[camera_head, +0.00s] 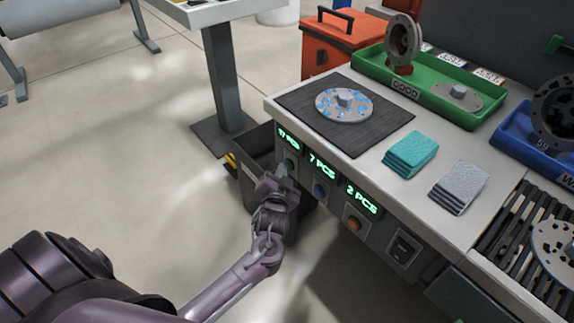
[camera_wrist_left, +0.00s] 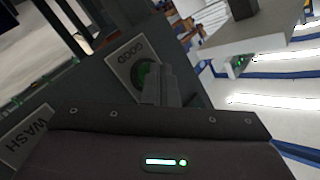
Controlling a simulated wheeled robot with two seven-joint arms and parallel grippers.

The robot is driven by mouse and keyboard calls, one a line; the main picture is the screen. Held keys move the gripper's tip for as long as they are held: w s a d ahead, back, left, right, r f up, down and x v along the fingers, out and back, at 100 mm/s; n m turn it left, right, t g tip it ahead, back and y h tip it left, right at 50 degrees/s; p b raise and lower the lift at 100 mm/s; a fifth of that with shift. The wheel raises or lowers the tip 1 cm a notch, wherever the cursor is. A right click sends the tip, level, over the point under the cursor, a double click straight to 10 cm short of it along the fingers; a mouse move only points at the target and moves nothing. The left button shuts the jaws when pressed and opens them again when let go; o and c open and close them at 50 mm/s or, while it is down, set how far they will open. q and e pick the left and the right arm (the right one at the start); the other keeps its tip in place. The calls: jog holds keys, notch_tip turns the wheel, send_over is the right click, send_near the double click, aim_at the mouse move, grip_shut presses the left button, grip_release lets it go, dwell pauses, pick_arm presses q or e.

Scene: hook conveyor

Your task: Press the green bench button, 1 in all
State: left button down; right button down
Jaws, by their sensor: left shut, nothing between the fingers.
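The green button (camera_wrist_left: 145,76) sits on a plate marked GOOD on the bench's front panel in the left wrist view. In the head view the green button (camera_head: 290,163) shows below the leftmost green display, partly hidden by my gripper. My left gripper (camera_head: 281,171) is shut and empty, with its fingertips right at the button. In the left wrist view the closed fingers (camera_wrist_left: 161,82) overlap the button's right side. I cannot tell whether they touch it. My right gripper is not in view.
A blue button (camera_head: 319,190) and an orange button (camera_head: 353,224) sit further right on the panel, under displays reading 7 PCS and 2 PCS. A dark bin (camera_head: 249,182) stands close behind my gripper. The bench top (camera_head: 375,165) holds a mat, cloths and trays.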

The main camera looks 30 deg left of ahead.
pick_arm(q)
jog(key=shift+s+a+p, duration=0.25)
jog(key=shift+s+p, duration=0.15)
jog(key=shift+s, duration=0.2)
jog(key=s+p, duration=0.1)
jog(key=s+a+p, duration=0.1)
jog(key=s, duration=0.1)
jog(key=s+a+p, duration=0.1)
jog(key=shift+s, duration=0.35)
jog(key=shift+d, duration=0.1)
dwell(0.5)
